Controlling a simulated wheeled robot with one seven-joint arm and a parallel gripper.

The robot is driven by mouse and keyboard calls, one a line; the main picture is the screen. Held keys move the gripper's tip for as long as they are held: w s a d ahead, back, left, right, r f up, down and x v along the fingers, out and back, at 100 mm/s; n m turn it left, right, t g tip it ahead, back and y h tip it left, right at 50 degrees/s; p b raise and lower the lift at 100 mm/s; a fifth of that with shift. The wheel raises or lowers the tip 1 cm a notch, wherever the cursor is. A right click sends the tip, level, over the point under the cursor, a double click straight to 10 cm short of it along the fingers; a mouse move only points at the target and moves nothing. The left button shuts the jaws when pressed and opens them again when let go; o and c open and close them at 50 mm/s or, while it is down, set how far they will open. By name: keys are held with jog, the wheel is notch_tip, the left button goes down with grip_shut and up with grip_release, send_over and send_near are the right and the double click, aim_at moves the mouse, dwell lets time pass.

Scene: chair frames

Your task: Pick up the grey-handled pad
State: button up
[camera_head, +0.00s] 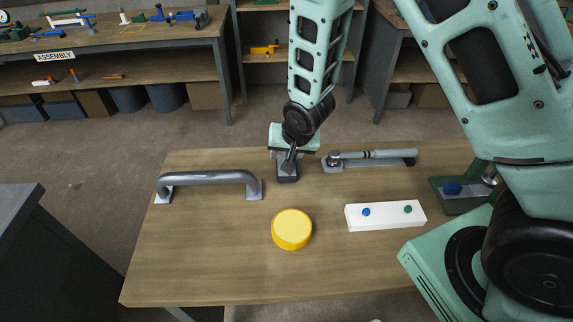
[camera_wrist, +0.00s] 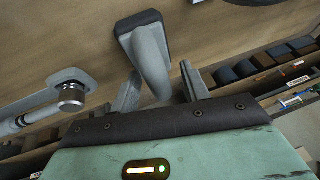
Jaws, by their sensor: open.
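The grey-handled pad (camera_head: 288,175) sits on the wooden table near its back edge, partly hidden by my gripper (camera_head: 289,156) above it. In the wrist view, the pad's dark base (camera_wrist: 137,23) is at the top, and its thick grey handle (camera_wrist: 150,62) reaches down towards my gripper (camera_wrist: 163,88). The two fingers are open, one on either side of the handle's end. I see a gap to the right finger; whether the left finger touches the handle I cannot tell.
A grey bar handle (camera_head: 207,177) stands left of the pad. A lever tool (camera_head: 372,157) lies close on the right; its knob shows in the wrist view (camera_wrist: 71,97). A yellow disc (camera_head: 291,229), a white block with two pegs (camera_head: 385,217) and a green fixture (camera_head: 463,190) are also on the table (camera_head: 210,270).

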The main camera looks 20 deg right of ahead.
grip_shut()
jog(key=shift+r, duration=0.2)
notch_tip(320, 180, up, 10)
jog(key=shift+f+b, duration=0.15)
jog(key=shift+b, duration=0.4)
